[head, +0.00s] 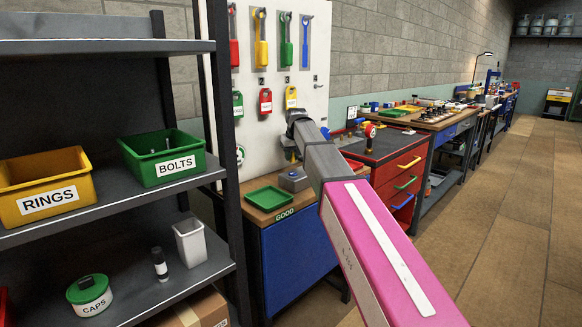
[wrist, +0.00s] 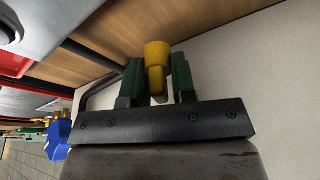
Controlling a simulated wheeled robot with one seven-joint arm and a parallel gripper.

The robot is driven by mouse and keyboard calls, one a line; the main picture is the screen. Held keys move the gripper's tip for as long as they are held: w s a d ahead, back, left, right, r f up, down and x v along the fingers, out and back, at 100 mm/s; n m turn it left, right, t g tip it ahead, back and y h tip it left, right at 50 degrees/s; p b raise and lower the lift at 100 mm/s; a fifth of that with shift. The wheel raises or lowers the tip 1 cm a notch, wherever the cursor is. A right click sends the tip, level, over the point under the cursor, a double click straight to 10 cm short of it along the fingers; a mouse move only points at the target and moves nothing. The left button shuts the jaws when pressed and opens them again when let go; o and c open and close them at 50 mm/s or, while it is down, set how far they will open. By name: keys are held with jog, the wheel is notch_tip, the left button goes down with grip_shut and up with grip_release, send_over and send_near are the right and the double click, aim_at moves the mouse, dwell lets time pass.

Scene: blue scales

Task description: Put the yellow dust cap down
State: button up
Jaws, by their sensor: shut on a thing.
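The yellow dust cap (wrist: 157,55) is between the two dark green fingers of my gripper (wrist: 156,78) in the wrist view. My gripper is shut on it. A wooden surface (wrist: 125,30) lies beyond the cap, and I cannot tell the gap between them. In the head view my arm reaches to the white tool board above the wooden bench top. The fingers and the cap are hidden there behind my arm.
A green tray (head: 268,198) and a grey box-like device (head: 293,178) stand on the bench marked GOOD. A red tool cabinet (head: 380,147) stands to the right. A dark shelf (head: 100,213) with yellow (head: 45,186) and green bins (head: 163,156) is at left. The right floor is clear.

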notch_tip(320, 180, down, 4)
jog(key=shift+f, duration=0.1)
jog(key=shift+w+a+f, duration=0.1)
jog(key=shift+a+f, duration=0.05)
jog(key=shift+f, duration=0.1)
jog(key=shift+f, duration=0.15)
jog(key=o, duration=0.9)
jog(key=v, duration=1.2)
